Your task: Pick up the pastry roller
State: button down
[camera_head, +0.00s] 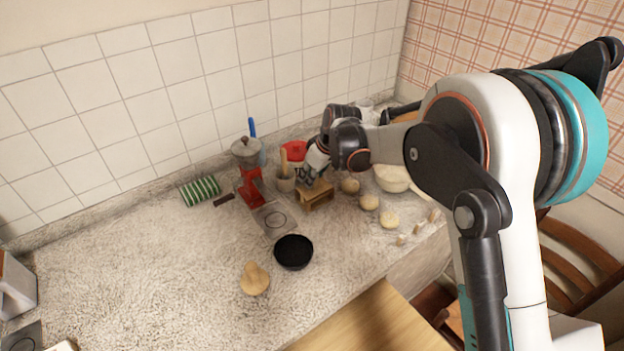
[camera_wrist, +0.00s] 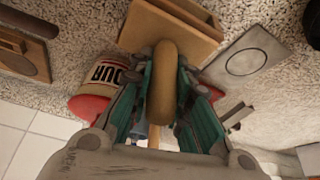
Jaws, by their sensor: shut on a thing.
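The pastry roller (camera_wrist: 163,85) is a rounded, elongated brown wooden piece between my gripper's teal fingers in the wrist view. My gripper (camera_wrist: 162,98) is shut on it, with a finger on each side. In the head view my gripper (camera_head: 308,174) is low over the counter, by the wooden box. An upright wooden handle (camera_head: 284,160) shows just left of my gripper, above a grey cup (camera_head: 285,184). I cannot tell whether this handle is part of the held roller. The fingers hide part of the roller.
A wooden box (camera_head: 317,196) stands close in front, a red-lidded flour canister (camera_wrist: 101,88) behind, and a red grinder (camera_head: 250,185) at left. Dough balls (camera_head: 369,202) and a bowl (camera_head: 391,178) lie right. A black bowl (camera_head: 293,251) is nearer. The left counter is mostly clear.

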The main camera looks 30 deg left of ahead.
notch_tip(320, 180, up, 20)
jog(key=p, duration=0.3)
jog(key=shift+p, duration=0.3)
jog(key=shift+f, duration=0.1)
